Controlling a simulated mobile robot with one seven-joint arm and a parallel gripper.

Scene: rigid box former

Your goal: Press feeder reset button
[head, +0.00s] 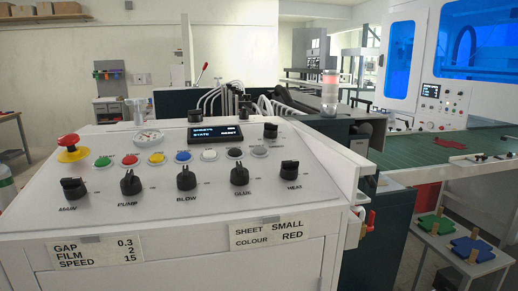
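A white control console (190,225) fills the front, with a row of round push buttons on its sloping top. From left to right they are a green button (102,161), a red button (130,158), a yellow button (156,157), a blue button (183,156), a white button (209,154), a dark button (235,152) and a pale grey button (259,151). No readable label marks one as feeder reset. A small display (215,133) above them shows a line that looks like "STATE RESET". My gripper is not in view.
A red mushroom button (70,146) stands at the panel's left. Black knobs, such as the pump knob (130,182), line the front. A second panel (440,103) is on the blue-windowed machine. A stand at right holds green (437,226) and blue (473,248) pieces.

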